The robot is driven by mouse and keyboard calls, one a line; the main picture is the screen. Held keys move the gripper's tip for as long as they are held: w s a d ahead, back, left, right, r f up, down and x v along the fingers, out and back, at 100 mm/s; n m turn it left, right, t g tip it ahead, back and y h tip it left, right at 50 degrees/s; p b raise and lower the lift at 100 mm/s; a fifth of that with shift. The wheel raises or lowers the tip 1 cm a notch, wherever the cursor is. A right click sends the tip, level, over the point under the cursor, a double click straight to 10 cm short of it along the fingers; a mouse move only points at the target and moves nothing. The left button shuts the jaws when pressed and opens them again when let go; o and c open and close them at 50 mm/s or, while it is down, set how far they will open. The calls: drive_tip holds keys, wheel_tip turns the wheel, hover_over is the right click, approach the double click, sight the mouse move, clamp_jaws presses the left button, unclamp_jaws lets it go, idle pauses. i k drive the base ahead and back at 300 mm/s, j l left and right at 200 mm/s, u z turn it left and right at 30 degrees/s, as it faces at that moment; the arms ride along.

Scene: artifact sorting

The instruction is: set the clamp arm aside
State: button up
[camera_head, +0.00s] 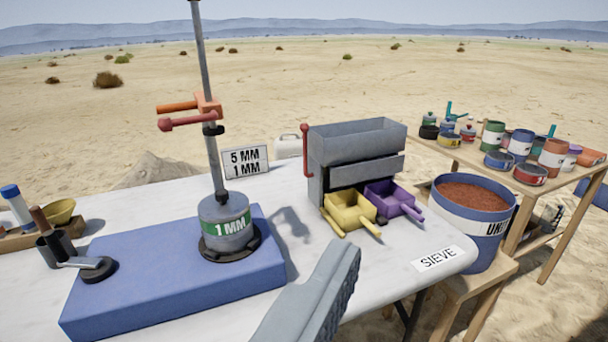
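A grey lever arm with a round black pad (98,269) and a brown handle stands at the left end of the blue block (190,290); it looks like the clamp arm. Its pad lies at the block's left edge, apart from the grey 1 MM canister (227,227). The canister stands on a dark ring on the block, with a tall metal rod above it. My gripper (338,262) shows as a grey ribbed finger at the bottom centre, right of the block and away from the lever arm. Its opening is hidden, and I see nothing held in it.
An orange-red crosspiece (195,113) sits on the rod. A grey sieve box (357,150) with yellow (350,210) and purple (388,197) trays stands behind. A blue bucket of reddish soil (470,235) stands right. Bottles and a yellow bowl (58,212) sit far left.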

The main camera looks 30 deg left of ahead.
sight(200, 104)
drive_tip(key=u, duration=1.25)
